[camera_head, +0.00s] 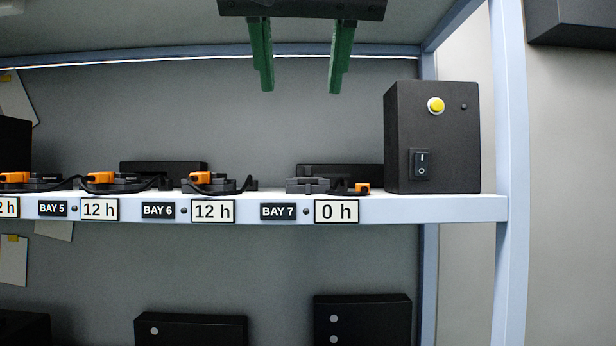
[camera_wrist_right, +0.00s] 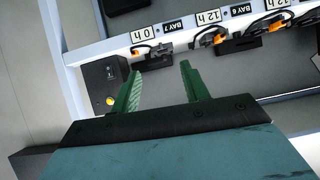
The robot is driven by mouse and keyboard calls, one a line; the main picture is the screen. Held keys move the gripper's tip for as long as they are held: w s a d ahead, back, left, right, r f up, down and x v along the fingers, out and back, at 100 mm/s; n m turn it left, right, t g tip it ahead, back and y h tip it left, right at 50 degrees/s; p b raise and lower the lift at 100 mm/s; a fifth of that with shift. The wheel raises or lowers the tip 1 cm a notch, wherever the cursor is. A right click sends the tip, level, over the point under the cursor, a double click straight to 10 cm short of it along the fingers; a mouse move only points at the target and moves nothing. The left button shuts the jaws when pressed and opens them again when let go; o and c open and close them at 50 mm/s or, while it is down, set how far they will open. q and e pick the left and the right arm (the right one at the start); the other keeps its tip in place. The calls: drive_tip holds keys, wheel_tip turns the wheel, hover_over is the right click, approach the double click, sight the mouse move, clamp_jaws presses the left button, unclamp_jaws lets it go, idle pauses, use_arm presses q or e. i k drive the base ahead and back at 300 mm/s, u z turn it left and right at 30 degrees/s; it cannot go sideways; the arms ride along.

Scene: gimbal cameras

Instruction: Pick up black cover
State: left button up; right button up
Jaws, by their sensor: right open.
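No part is marked as the black cover, so I cannot tell which dark piece it is. A black box (camera_head: 445,165) with a yellow button and a rocker switch stands upright at the right end of the shelf. It also shows in the right wrist view (camera_wrist_right: 97,85). A low black piece (camera_head: 350,170) lies behind the bay 7 connector, partly hidden by it and the box. Another low black piece (camera_head: 185,167) lies behind the bay 6 connector. My right gripper (camera_head: 301,84) is open and empty, pointing down above the shelf; its green fingers show in the wrist view (camera_wrist_right: 161,72). My left gripper is not in view.
The pale shelf edge (camera_head: 400,209) carries bay labels and hour tags. Connectors with orange parts (camera_head: 200,178) and black cables line the shelf. A blue-white post (camera_head: 507,260) stands at the right. Black boxes (camera_head: 362,320) sit below. Space between fingers and shelf is clear.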

sight(307, 169)
drive_tip(key=i, duration=1.15)
